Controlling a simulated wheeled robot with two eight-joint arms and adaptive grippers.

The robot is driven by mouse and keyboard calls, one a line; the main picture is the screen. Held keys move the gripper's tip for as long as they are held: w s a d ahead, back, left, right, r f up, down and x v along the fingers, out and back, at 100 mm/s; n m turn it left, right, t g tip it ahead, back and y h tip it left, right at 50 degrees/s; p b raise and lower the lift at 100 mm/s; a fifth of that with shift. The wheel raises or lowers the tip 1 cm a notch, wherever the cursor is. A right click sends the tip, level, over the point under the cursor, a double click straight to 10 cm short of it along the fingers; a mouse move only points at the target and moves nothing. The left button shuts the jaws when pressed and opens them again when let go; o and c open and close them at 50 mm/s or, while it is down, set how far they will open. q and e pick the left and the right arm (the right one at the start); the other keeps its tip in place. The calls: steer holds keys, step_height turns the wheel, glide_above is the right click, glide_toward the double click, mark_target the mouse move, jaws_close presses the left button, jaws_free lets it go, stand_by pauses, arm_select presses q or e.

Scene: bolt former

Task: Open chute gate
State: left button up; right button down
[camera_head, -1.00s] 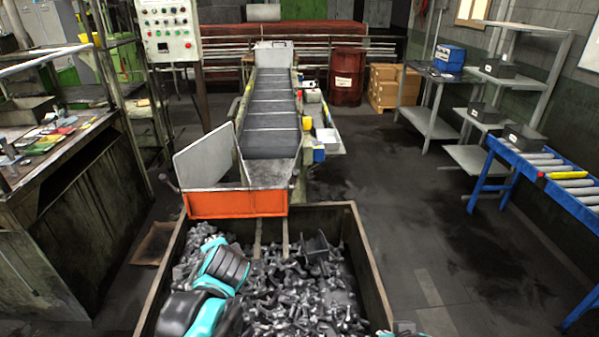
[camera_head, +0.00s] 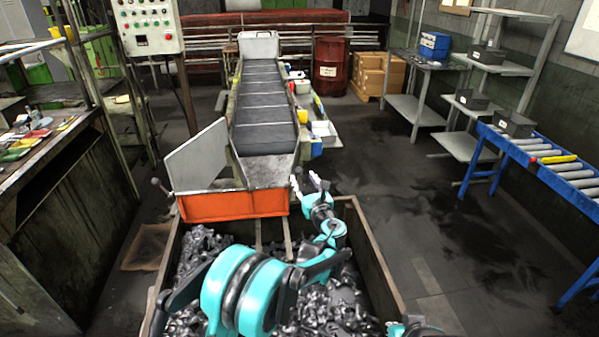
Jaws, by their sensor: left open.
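The chute's orange gate panel (camera_head: 233,205) hangs at the near end of the inclined conveyor (camera_head: 264,105), above the bin of metal parts. It looks closed across the chute mouth. A grey side plate (camera_head: 197,157) stands at the chute's left, with a small lever knob (camera_head: 156,182) beside it. My left gripper (camera_head: 306,184) is open and empty at the right end of the chute, close to the orange panel's upper right corner. Whether it touches the chute cannot be told. My right gripper is out of view; only a bit of teal arm shows at the bottom.
The parts bin (camera_head: 368,262) lies under my left arm. A control panel (camera_head: 147,27) stands back left, by a workbench (camera_head: 62,160). A blue roller table (camera_head: 545,165) and shelves are at right. The floor right of the bin is clear.

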mark_target(300, 173)
arm_select(q)
steer(key=b+x, duration=0.1)
steer(key=x, duration=0.5)
jaws_close()
